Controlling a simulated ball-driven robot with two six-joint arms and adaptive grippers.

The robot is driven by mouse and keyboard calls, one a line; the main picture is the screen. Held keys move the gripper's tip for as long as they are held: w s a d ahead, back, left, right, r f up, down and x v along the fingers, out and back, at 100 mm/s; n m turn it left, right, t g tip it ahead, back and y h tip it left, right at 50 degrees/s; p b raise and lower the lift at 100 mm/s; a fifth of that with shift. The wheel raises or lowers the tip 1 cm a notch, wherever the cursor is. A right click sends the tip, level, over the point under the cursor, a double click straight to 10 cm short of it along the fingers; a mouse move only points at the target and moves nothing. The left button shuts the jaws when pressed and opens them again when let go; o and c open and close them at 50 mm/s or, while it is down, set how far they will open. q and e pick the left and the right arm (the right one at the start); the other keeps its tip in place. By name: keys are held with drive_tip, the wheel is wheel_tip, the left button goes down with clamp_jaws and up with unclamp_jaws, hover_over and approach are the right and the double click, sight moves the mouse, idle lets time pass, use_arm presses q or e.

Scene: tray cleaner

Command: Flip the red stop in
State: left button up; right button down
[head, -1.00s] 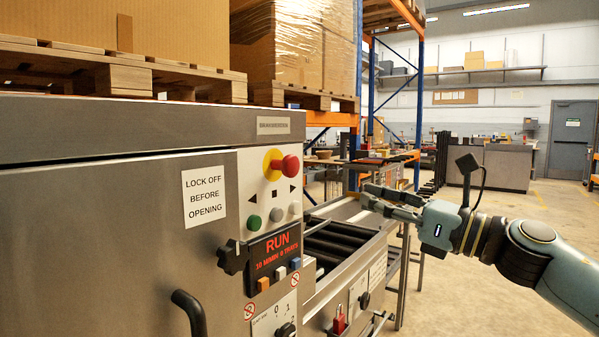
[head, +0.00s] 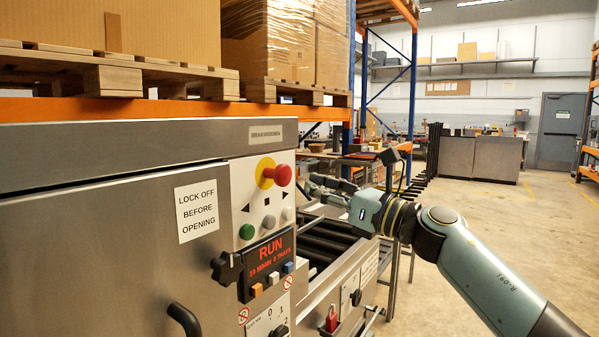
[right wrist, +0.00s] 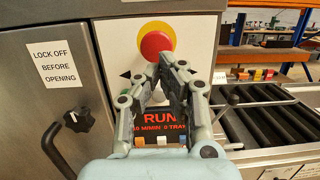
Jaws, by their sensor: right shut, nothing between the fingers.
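The red stop (head: 281,175) is a round mushroom button on a yellow disc, on the white control panel (head: 240,190) of the steel machine. It also shows in the right wrist view (right wrist: 156,43), where it stands out from the panel above the fingertips. My right gripper (head: 312,184) is shut and empty, just right of the button in the head view. In the right wrist view my right gripper (right wrist: 166,62) has its fingertips together just below the button; whether they touch it I cannot tell. The display (head: 268,253) reads RUN in red. My left gripper is not in view.
Green (head: 247,231), grey and white buttons sit below the stop. A black knob (head: 226,268) and a black door handle (head: 184,320) stick out to the left. A roller conveyor (head: 325,238) runs off behind the panel. Open floor lies to the right.

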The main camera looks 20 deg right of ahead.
sight(288, 179)
drive_tip(key=p+x, duration=0.1)
drive_tip(key=x, duration=0.3)
drive_tip(key=shift+w+a, duration=0.1)
drive_tip(key=shift+w, duration=0.1)
drive_tip(key=shift+w+a+b, duration=0.5)
drive_tip(key=shift+w+b, duration=0.05)
drive_tip(key=shift+b, duration=0.05)
